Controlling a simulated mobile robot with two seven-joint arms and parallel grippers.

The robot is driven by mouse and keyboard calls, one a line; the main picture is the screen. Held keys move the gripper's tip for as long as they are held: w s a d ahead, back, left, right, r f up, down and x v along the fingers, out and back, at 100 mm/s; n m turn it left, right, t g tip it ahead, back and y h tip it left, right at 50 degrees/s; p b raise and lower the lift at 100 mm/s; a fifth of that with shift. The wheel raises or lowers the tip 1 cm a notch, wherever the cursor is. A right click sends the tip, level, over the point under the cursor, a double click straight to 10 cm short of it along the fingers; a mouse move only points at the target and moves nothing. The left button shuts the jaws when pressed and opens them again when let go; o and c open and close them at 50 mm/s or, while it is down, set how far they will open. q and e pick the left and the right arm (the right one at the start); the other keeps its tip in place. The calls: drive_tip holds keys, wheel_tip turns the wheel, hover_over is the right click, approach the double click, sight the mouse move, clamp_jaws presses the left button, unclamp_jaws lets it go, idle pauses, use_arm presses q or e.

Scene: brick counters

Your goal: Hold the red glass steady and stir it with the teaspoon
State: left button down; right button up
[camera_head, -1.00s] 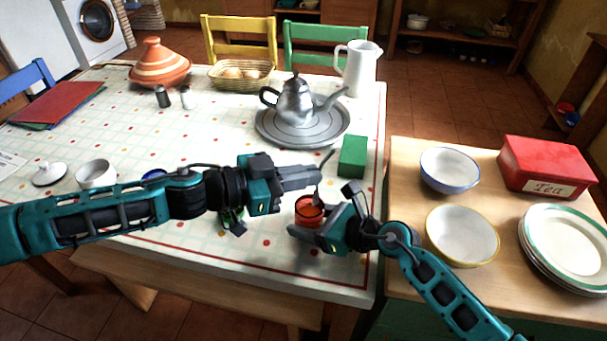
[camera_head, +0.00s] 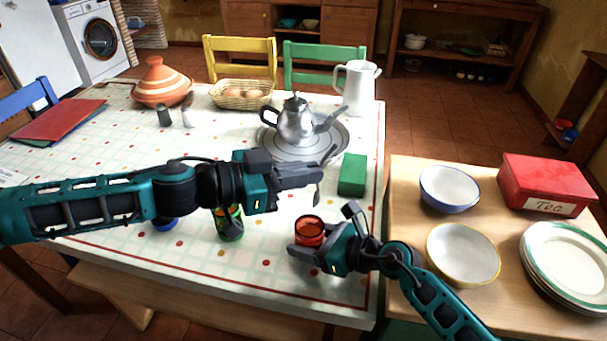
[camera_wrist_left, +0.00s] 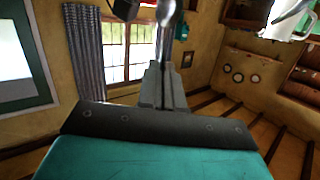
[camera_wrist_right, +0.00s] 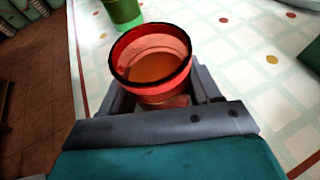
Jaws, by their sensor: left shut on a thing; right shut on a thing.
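The red glass (camera_head: 309,229) stands upright near the table's front right. My right gripper (camera_head: 303,248) is shut around its lower part; in the right wrist view the glass (camera_wrist_right: 152,75) shows its open rim between the fingers. My left gripper (camera_head: 318,174) is shut on the teaspoon (camera_head: 317,195), beyond and above the glass. The spoon hangs steeply, its lower end appearing just above the glass rim. In the left wrist view, the spoon's metal (camera_wrist_left: 165,25) shows blurred above the fingers.
A green box (camera_head: 352,174) stands behind the grippers, and a teapot (camera_head: 296,120) sits on a round tray (camera_head: 330,140). A green glass (camera_head: 230,228) stands left of the red one, below my left arm. Bowls (camera_head: 463,253) and plates (camera_head: 570,245) fill the right counter.

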sight(321, 244)
drive_tip(key=o, duration=1.2)
drive_tip(key=shift+v, duration=3.75)
